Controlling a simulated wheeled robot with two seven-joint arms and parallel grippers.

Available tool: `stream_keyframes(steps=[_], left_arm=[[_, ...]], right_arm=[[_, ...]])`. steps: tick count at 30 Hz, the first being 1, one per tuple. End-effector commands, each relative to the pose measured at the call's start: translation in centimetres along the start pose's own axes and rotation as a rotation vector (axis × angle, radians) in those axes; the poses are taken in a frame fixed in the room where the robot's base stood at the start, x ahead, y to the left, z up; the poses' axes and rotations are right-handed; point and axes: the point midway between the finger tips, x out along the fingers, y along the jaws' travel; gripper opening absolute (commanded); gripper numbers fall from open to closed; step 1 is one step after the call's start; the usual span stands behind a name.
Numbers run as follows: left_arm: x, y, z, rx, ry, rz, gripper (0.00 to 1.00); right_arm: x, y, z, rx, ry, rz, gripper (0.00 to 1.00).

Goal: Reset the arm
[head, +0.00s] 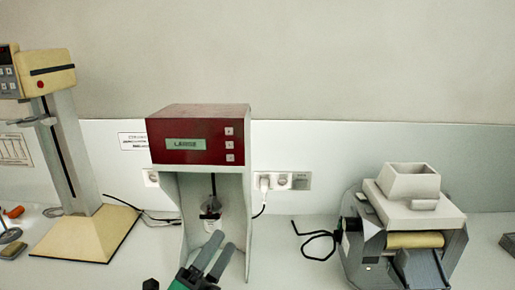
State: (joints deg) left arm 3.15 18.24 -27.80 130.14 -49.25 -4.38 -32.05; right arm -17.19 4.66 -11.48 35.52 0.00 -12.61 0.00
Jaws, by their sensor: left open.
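My left gripper (221,242) comes in at the bottom centre, with two dark grey fingers and a green part at their base. The fingers are apart and nothing shows between them. They are in front of the machine with the red head (197,135), whose display reads "LARGE". A small clear container (211,215) stands inside that machine under a thin vertical shaft, just beyond the fingertips. Whether the fingers touch the machine cannot be told. My right gripper is not in view.
A cream stand (70,160) with a tall column is at the left. A grey roller machine (405,225) with a hopper is at the right. Black cables and wall sockets (283,181) are behind. The counter between the red-headed machine and the roller machine is mostly clear.

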Motion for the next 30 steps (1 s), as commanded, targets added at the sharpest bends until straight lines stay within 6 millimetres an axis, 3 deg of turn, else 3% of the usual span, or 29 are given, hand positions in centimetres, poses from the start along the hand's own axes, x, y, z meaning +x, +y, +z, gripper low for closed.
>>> stream_keyframes(steps=[3,6,11,15,18,24,30], left_arm=[[-3.2,3.3,3.8,-0.241,-0.247,0.156,0.69],[-7.0,6.5,6.2,-0.439,-0.455,0.291,0.69],[-14.9,11.4,7.6,-0.733,-0.792,0.512,0.69],[-22.8,14.4,6.4,-0.957,-1.082,0.708,0.69],[-27.5,15.3,4.8,-1.071,-1.250,0.825,0.69],[-34.4,15.4,1.4,-1.214,-1.500,1.007,0.69],[-39.8,14.1,-2.0,-1.307,-1.711,1.171,0.69]], right_arm=[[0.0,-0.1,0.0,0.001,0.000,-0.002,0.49],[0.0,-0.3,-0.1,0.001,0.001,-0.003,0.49],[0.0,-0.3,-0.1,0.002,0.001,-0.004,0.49],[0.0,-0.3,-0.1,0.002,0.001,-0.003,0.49],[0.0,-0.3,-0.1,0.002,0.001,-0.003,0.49],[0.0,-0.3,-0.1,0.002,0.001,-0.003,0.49],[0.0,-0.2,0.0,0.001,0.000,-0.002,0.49]])
